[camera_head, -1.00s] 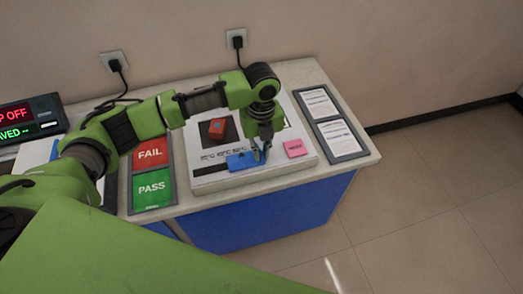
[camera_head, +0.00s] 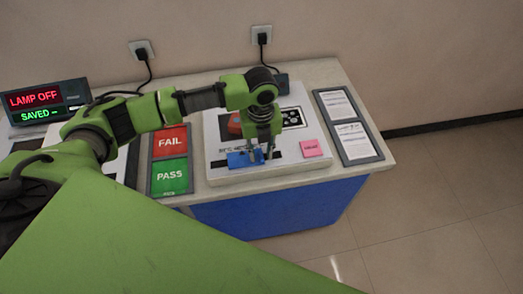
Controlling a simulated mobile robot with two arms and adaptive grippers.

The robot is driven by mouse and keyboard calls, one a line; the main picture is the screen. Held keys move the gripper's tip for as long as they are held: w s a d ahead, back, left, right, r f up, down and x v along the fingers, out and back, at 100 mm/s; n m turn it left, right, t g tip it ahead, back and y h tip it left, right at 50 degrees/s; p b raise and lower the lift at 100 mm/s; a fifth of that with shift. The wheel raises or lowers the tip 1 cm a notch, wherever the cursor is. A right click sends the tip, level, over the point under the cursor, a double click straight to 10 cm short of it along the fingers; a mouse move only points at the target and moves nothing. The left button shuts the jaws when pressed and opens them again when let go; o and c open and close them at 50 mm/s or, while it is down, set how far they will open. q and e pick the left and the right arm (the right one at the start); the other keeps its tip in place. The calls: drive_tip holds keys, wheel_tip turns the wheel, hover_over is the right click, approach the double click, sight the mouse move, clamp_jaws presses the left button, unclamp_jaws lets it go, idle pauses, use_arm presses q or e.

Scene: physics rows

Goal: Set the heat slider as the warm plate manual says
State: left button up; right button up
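The warm plate (camera_head: 285,172) is a flat white panel on the worktop. Its blue heat slider (camera_head: 240,159) is at the front left, below printed temperature marks that are partly hidden by my arm. My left gripper (camera_head: 267,153) points down at the right part of the slider; its fingertips are at or very close to it. Whether the fingers are open or shut on it is unclear. A framed board with two printed sheets (camera_head: 337,106) lies to the right; its text is too small to read. My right gripper is out of view.
A pink note (camera_head: 312,148) and a partly hidden orange-red block (camera_head: 234,123) are on the plate. Red FAIL (camera_head: 169,142) and green PASS (camera_head: 171,177) pads lie to the left. A display (camera_head: 41,101) reads LAMP OFF and SAVED. Floor is clear at right.

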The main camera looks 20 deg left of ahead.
use_arm(q)
wheel_tip(320, 180, up, 12)
idle(0.6)
idle(0.4)
